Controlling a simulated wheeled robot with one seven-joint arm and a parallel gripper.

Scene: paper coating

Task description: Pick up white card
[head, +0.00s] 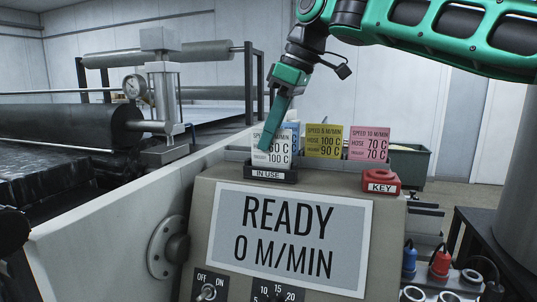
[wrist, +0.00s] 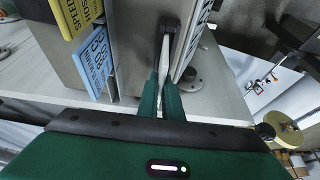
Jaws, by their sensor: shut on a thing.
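The white card (head: 281,152), printed with 100 C at its bottom, stands upright in the black IN USE holder (head: 270,175) on top of the console. My gripper (head: 268,142) reaches down from above, its green fingers covering part of the card's left side. In the wrist view, my gripper (wrist: 164,82) is shut on the white card (wrist: 168,52), which shows nearly edge-on between the fingertips. Its far end meets the dark holder (wrist: 170,27). I cannot tell whether the card has lifted in the holder.
A blue card (head: 293,127), a yellow card (head: 324,142) and a pink card (head: 370,145) stand in a rack behind. A red KEY block (head: 381,182) sits right of the holder. The READY display (head: 288,238) is below. Rollers (head: 70,128) stand at left.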

